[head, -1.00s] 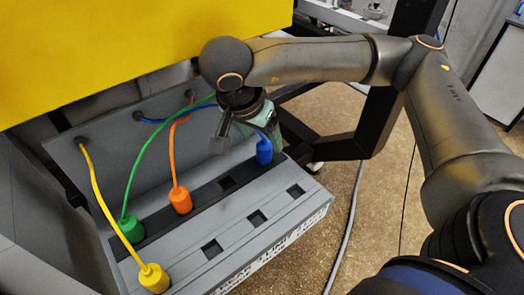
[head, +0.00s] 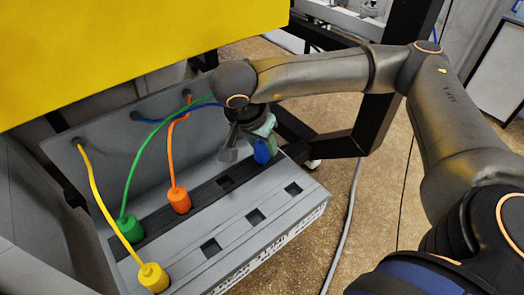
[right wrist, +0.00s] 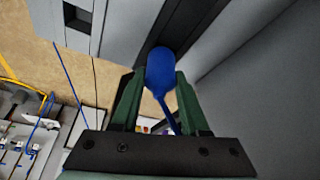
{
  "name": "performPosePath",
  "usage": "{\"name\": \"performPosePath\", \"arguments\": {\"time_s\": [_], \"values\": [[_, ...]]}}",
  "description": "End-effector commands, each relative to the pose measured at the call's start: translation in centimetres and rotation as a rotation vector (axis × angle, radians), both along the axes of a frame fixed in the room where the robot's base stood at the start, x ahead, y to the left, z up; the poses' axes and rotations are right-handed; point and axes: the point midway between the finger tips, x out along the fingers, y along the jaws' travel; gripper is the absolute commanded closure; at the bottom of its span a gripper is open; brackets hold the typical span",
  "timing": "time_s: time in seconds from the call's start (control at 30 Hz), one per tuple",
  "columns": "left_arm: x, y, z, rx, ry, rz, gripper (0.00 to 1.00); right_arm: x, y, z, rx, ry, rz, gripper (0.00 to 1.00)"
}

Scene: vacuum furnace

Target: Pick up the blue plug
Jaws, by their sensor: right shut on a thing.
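The blue plug (head: 262,151) is at the far right end of the black socket strip (head: 212,186) in the head view. My right gripper (head: 266,141) is around it from above, its jaws shut on the plug. In the right wrist view the blue plug (right wrist: 160,70) sits between the green fingers of my right gripper (right wrist: 160,84), with its blue cable trailing back between them. I cannot tell whether the plug's lower end is still in its socket. My left gripper is out of view.
The green plug (head: 128,229) and orange plug (head: 179,200) stand in the black strip. The yellow plug (head: 153,277) stands in the grey front strip (head: 270,232), which has several empty square holes. A yellow panel (head: 140,50) overhangs the back.

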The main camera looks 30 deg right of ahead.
Motion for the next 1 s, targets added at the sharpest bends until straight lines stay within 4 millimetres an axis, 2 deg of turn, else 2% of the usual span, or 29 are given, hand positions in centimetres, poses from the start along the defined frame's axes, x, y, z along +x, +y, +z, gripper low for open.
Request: {"name": "performPosePath", "arguments": {"time_s": [0.03,0.3,0.73,0.87,0.97,1.0], "values": [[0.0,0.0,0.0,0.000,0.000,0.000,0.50,0.0,0.0,0.0,0.000,0.000,0.000,0.70],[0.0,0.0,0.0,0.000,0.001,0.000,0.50,0.0,0.0,0.0,0.000,-0.001,0.000,1.00],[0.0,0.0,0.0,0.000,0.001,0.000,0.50,0.1,0.0,0.5,0.001,-0.002,0.000,1.00],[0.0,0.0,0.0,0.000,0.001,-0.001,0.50,0.1,0.1,1.7,0.001,-0.004,0.000,1.00],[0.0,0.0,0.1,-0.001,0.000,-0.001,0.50,0.1,0.1,3.3,0.002,-0.005,0.002,1.00],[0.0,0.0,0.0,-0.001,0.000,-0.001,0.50,-0.4,0.4,3.9,0.002,-0.004,0.005,1.00]]}}
